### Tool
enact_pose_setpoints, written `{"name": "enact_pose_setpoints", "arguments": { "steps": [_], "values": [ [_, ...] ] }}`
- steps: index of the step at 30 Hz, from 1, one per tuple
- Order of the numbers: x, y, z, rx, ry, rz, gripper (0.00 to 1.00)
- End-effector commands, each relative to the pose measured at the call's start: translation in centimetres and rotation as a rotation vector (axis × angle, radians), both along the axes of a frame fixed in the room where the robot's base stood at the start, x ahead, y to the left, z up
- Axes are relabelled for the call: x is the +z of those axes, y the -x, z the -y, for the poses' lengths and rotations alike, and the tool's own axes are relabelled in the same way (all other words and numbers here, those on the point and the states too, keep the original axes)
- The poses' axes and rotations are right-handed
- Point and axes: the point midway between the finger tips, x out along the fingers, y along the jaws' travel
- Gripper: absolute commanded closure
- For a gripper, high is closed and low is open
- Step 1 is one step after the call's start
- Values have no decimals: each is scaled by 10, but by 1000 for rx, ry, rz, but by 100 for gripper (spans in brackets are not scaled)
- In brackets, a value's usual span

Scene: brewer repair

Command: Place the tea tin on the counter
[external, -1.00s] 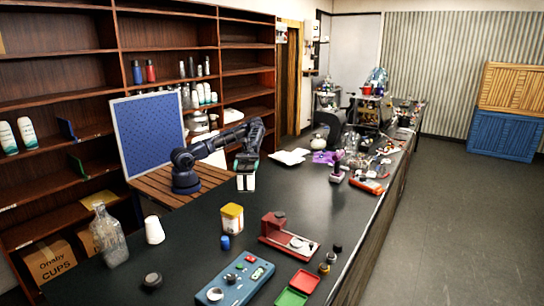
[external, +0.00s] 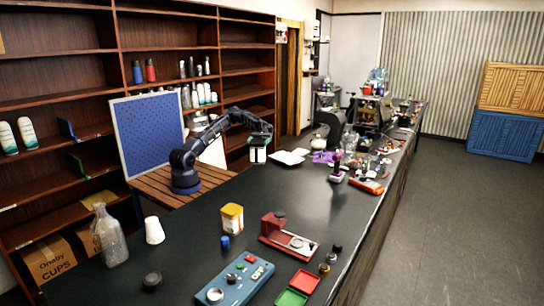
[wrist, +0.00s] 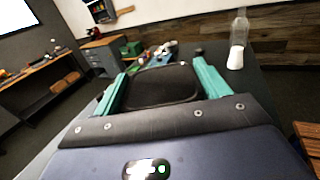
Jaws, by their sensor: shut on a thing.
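My gripper (external: 259,140) is shut on the tea tin (external: 258,156), a white container with a dark top. It holds the tin in the air over the black counter (external: 195,243), in front of the blue pegboard's right side. In the wrist view the tin's dark, rounded-square top (wrist: 162,88) sits between the two teal fingers of my gripper (wrist: 160,78). The tin's lower part is hidden there.
A yellow-and-white container (external: 232,217), red stand (external: 285,238) and blue device (external: 235,281) occupy the near counter. A glass bottle (external: 110,236) and white cup (external: 154,230) stand left. White papers (external: 290,157) and clutter lie farther back. The counter's middle is clear.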

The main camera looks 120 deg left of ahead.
Motion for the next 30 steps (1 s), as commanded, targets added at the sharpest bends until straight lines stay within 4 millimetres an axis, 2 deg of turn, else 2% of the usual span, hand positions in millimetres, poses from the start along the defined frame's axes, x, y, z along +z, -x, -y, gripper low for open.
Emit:
{"name": "enact_pose_setpoints", "arguments": {
  "steps": [5, 24, 30],
  "values": [
    [-14, 3, -4, -4, 3, -2, 55],
    [-141, 3, -4, -3, 3, -1, 55],
    [-160, 3, -4, -3, 1, -1, 55]
  ]
}}
